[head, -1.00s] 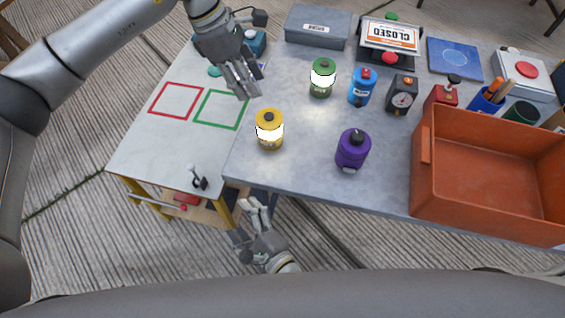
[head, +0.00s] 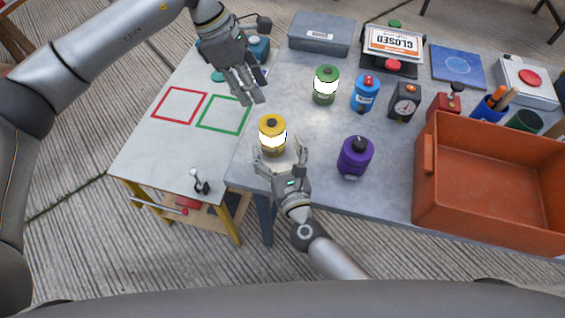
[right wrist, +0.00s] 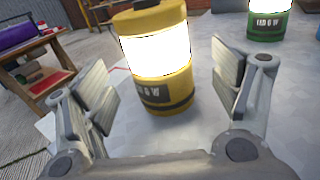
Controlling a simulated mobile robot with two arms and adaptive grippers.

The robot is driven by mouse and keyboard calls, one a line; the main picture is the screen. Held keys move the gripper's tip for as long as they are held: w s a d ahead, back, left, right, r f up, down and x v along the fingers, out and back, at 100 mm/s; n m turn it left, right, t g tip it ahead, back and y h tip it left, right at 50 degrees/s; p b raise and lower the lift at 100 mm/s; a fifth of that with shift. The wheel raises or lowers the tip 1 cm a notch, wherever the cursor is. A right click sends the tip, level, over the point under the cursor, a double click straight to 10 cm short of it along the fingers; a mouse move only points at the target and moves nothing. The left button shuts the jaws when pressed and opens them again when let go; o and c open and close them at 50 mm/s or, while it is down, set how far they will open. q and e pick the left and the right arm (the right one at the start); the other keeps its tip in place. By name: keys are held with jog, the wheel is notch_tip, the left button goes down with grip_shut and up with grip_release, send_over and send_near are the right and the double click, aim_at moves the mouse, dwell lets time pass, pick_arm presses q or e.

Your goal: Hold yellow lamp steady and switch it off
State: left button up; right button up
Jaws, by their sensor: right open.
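The yellow lamp (head: 272,136) stands upright on the grey table, its band glowing white and a dark knob on top. In the right wrist view the yellow lamp (right wrist: 157,55) stands between and just beyond my open fingers. My right gripper (head: 283,160) is open at the lamp's near side; the wrist view shows its two pads (right wrist: 160,88) on either side, with a gap to the lamp. My left gripper (head: 254,98) hangs above the table, up and left of the lamp, with nothing seen in it; its fingers look close together, but the gap is unclear.
A lit green lamp (head: 326,85), a blue canister (head: 365,94) and an unlit purple lamp (head: 355,157) stand nearby. An orange bin (head: 475,213) fills the right side. A lower table (head: 150,149) with red and green outlines adjoins at left.

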aim_at(273, 136)
jog(key=shift+x, duration=2.25)
pick_arm(q)
jog(key=shift+c, duration=0.2)
pick_arm(e)
jog(key=c, duration=1.4)
pick_arm(q)
grip_shut()
